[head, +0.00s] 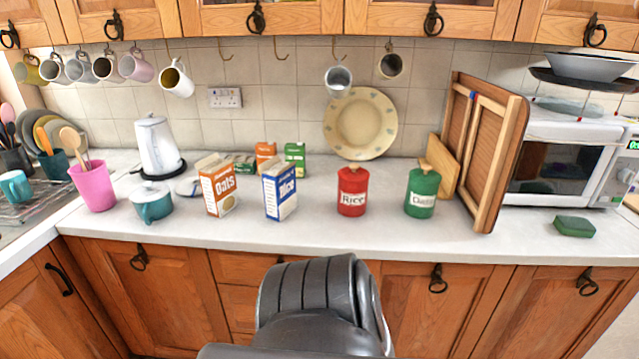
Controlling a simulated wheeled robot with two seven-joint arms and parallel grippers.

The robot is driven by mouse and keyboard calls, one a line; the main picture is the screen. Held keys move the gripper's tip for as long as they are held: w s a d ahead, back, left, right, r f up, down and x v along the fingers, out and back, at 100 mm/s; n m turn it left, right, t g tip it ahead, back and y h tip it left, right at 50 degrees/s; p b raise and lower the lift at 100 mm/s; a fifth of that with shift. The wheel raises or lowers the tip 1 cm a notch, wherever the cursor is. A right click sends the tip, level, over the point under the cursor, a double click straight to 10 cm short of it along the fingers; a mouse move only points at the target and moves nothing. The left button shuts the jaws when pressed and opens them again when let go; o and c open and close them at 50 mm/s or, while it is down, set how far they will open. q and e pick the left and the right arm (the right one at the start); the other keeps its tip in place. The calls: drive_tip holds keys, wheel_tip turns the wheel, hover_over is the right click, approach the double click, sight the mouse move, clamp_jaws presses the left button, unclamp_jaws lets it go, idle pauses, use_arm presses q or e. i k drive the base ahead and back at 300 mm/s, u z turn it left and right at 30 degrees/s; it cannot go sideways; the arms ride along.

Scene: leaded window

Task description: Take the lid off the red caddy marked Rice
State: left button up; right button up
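The red caddy (352,198) marked Rice stands upright on the worktop, right of centre in the head view. Its red lid (352,173) is on top, with a small knob in the middle. The white label faces me. Neither of my grippers shows in this view, so nothing is seen touching the caddy or its lid.
A green caddy (421,194) stands to the right. Boxes of rice (280,192) and oats (219,188) stand to the left. A cream plate (360,124) leans behind. A wooden folding board (487,150) stands further right. The worktop (330,236) in front of the red caddy is clear.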

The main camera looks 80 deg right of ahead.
sight(353, 173)
drive_tip(key=k, duration=0.3)
drive_tip(key=z, duration=3)
